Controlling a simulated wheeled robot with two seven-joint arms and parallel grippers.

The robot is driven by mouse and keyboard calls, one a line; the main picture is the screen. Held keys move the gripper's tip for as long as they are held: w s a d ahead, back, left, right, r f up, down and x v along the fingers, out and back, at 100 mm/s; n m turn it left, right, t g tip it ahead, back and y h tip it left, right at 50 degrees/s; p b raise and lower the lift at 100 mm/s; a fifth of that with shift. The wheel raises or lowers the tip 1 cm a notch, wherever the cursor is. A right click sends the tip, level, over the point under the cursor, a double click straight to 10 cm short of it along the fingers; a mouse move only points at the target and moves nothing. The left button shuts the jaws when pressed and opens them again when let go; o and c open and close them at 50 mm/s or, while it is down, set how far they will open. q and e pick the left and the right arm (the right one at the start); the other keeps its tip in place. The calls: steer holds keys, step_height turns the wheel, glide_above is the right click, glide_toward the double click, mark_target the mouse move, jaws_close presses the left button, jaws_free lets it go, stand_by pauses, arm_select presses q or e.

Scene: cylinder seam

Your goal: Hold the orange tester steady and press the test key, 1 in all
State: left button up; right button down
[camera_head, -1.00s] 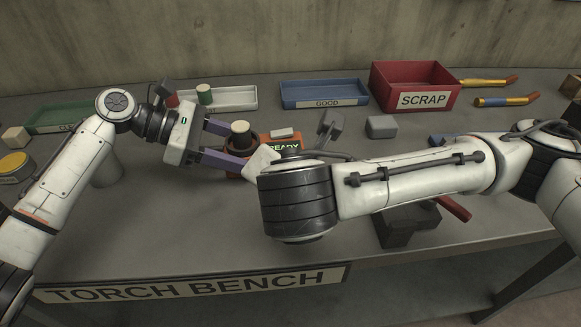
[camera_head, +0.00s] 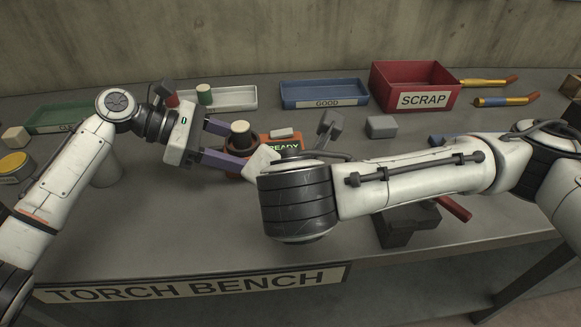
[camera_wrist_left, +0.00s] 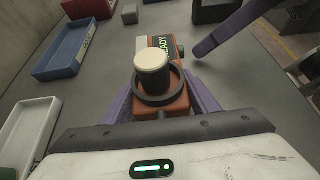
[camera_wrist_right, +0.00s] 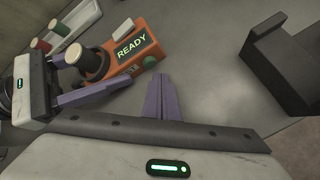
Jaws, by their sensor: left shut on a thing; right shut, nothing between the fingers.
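The orange tester (camera_wrist_right: 128,62) stands on the bench, with a lit READY display (camera_wrist_right: 130,48) and a round green key (camera_wrist_right: 150,62) on its face. A dark cylinder with a pale top (camera_wrist_left: 152,72) stands upright in the tester's ring. My left gripper (camera_head: 236,146) is shut on the tester, its purple fingers on either side, also in the left wrist view (camera_wrist_left: 160,104). My right gripper (camera_wrist_right: 163,78) is shut and empty. Its fingertips are close to the green key, seemingly apart from it in the left wrist view (camera_wrist_left: 198,53). In the head view my right wrist hides those fingers.
A blue GOOD tray (camera_head: 325,104) and a red SCRAP bin (camera_head: 415,102) stand at the back. A white tray (camera_head: 232,106) is behind the tester.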

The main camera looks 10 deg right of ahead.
arm_select(q)
steer(key=shift+r, duration=0.1)
arm_select(e)
steer(key=shift+w, duration=0.15)
steer(key=shift+w, duration=0.3)
steer(key=shift+w, duration=0.5)
stand_by(0.9)
steer(key=shift+s, duration=0.95)
steer(key=shift+s, duration=0.1)
steer(key=shift+s, duration=2.45)
